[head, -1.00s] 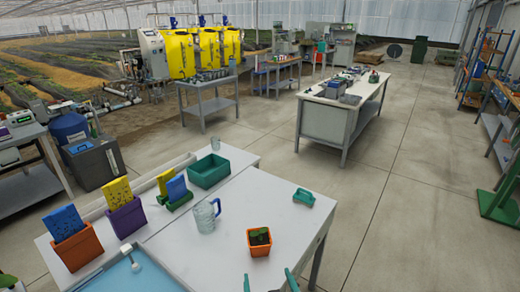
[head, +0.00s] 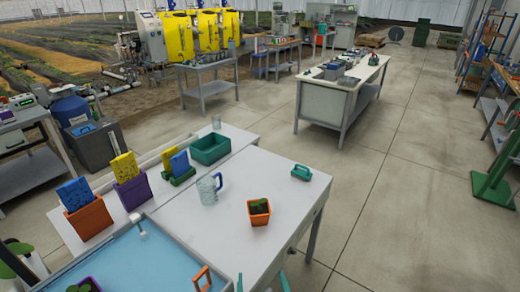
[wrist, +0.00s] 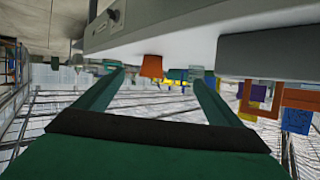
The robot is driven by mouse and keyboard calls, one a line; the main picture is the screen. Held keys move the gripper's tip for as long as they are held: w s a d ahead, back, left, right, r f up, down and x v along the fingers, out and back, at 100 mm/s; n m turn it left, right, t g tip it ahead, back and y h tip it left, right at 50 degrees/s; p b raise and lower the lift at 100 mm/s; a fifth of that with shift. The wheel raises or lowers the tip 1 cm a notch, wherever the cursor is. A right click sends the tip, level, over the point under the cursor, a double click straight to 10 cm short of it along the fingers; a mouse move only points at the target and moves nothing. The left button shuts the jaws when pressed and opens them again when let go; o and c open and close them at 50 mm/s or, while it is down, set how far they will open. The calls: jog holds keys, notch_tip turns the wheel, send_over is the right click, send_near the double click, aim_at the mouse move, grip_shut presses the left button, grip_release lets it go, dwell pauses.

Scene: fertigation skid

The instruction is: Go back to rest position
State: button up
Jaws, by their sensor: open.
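My gripper (head: 262,283) shows only as two green fingertips at the bottom edge of the head view. In the wrist view its green fingers (wrist: 155,90) stand wide apart with nothing between them. The wrist picture is upside down, with the white table (wrist: 180,45) at the top. The gripper is in front of the table's near edge, apart from the things on it. An orange pot with a small plant (head: 259,212) stands on the white table, with a clear mug (head: 208,190) and a green handled object (head: 301,173) near it.
A blue tray (head: 175,262) lies at the near left of the table. Orange and purple pots (head: 133,192) with packets and a green bin (head: 210,149) line the left side. Another workbench (head: 325,108) stands farther back.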

jog(key=s+f+m+h, duration=0.1)
jog(key=s+f, duration=0.2)
jog(key=s, duration=0.5)
jog(key=s+f+m+h, duration=0.1)
jog(key=s+f, duration=0.1)
jog(key=s, duration=0.7)
jog(key=s+r, duration=0.2)
jog(key=s, duration=0.5)
jog(key=s+r+n+t, duration=0.1)
jog(key=s+r, duration=0.2)
jog(key=s, duration=0.5)
jog(key=shift+s+a+t+y, duration=0.25)
jog(key=shift+a+t+y, duration=0.05)
